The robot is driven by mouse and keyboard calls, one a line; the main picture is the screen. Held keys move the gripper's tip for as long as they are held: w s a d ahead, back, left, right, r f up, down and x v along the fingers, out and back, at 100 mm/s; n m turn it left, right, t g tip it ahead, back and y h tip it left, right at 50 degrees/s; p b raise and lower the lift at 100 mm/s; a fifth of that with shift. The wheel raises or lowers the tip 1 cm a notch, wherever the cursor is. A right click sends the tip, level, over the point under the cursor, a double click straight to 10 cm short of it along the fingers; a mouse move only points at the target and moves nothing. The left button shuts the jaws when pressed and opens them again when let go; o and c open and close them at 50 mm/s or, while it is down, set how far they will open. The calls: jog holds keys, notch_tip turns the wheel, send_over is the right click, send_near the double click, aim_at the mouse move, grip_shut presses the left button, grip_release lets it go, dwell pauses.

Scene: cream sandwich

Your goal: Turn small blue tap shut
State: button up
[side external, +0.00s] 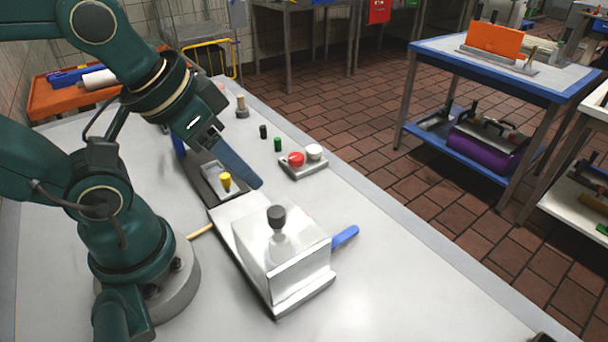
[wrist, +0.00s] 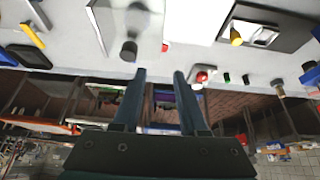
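My gripper (wrist: 160,74) is open and empty in the wrist view, its two dark blue fingers apart. In the side view it hangs above the bench near a metal tray (side external: 210,172) with a yellow knob (side external: 226,182), and only one finger (side external: 238,163) shows clearly. A blue handle (side external: 345,237) sticks out to the right of a shiny metal box (side external: 285,268). An upright blue piece (side external: 178,144) is partly hidden behind my gripper. I cannot tell which blue part is the small tap. The gripper appears apart from both.
A black knob (side external: 277,215) tops the metal box. A small block holds a red ball (side external: 296,159) and a white ball (side external: 314,152). Green (side external: 278,144) and black (side external: 263,131) cylinders and a wooden peg (side external: 241,106) stand behind.

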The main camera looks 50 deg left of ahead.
jog(key=w+r, duration=0.4)
jog(key=w, duration=0.1)
jog(key=g, duration=0.5)
send_over(350, 231)
notch_tip(350, 231, down, 10)
jog(key=shift+g, duration=0.3)
jog(key=shift+f, duration=4.1)
grip_shut()
